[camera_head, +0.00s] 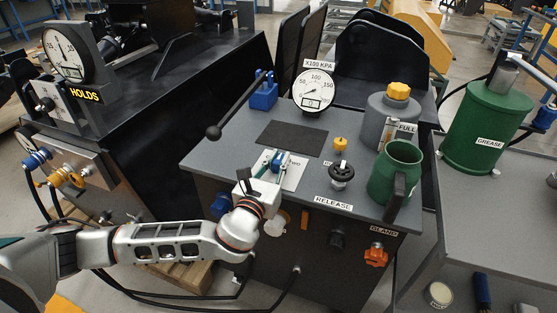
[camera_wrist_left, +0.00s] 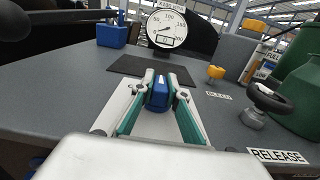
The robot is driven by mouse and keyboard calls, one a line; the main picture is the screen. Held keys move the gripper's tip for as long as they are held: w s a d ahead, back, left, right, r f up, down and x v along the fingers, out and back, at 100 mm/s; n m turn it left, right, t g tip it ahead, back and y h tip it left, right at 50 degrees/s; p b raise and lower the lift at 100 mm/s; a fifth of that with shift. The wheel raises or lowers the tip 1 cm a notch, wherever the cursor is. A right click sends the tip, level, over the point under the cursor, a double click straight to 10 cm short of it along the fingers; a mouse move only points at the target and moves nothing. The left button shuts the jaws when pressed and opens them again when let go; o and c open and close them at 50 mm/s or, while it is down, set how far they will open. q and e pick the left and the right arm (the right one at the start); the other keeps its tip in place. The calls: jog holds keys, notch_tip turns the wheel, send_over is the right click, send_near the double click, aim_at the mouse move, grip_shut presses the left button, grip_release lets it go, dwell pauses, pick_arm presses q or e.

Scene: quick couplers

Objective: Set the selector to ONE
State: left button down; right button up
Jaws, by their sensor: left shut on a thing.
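The selector's blue lever (camera_wrist_left: 158,96) stands over a white plate (camera_wrist_left: 118,108) on the grey bench top. My left gripper (camera_head: 274,163) reaches over the bench's front edge, and its teal-lined fingers are shut on the blue lever. In the wrist view the left gripper (camera_wrist_left: 158,90) has one finger on each side of the lever. In the head view the plate (camera_head: 294,172) shows the word TWO to the right of the fingers. A ONE mark is not visible; the gripper covers much of the plate. My right gripper is not in view.
Behind the plate lie a dark mat (camera_head: 292,138) and a dial gauge (camera_head: 315,92). A blue block (camera_head: 263,97) with a long black-knobbed lever stands at left. To the right are a yellow knob (camera_head: 340,144), a black RELEASE knob (camera_head: 341,174) and a green jug (camera_head: 393,172).

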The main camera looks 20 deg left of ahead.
pick_arm(q)
jog(key=shift+d+r+n+y+p, duration=0.1)
jog(key=shift+r+n+y+p, duration=0.15)
jog(key=shift+n+y+p, duration=0.45)
jog(key=shift+y+p, duration=0.4)
jog(key=shift+y, duration=0.1)
jog(key=n+y+p, duration=0.1)
jog(key=y, duration=0.1)
jog(key=n+g+y+p, duration=0.1)
jog(key=y, duration=0.1)
jog(key=shift+f+n, duration=0.15)
jog(key=shift+n, duration=0.25)
jog(key=shift+n+y, duration=0.3)
jog(key=shift+y, duration=0.2)
jog(key=shift+f+n+g+y, duration=0.15)
jog(key=shift+n+g+y, duration=0.45)
jog(key=shift+y, duration=0.2)
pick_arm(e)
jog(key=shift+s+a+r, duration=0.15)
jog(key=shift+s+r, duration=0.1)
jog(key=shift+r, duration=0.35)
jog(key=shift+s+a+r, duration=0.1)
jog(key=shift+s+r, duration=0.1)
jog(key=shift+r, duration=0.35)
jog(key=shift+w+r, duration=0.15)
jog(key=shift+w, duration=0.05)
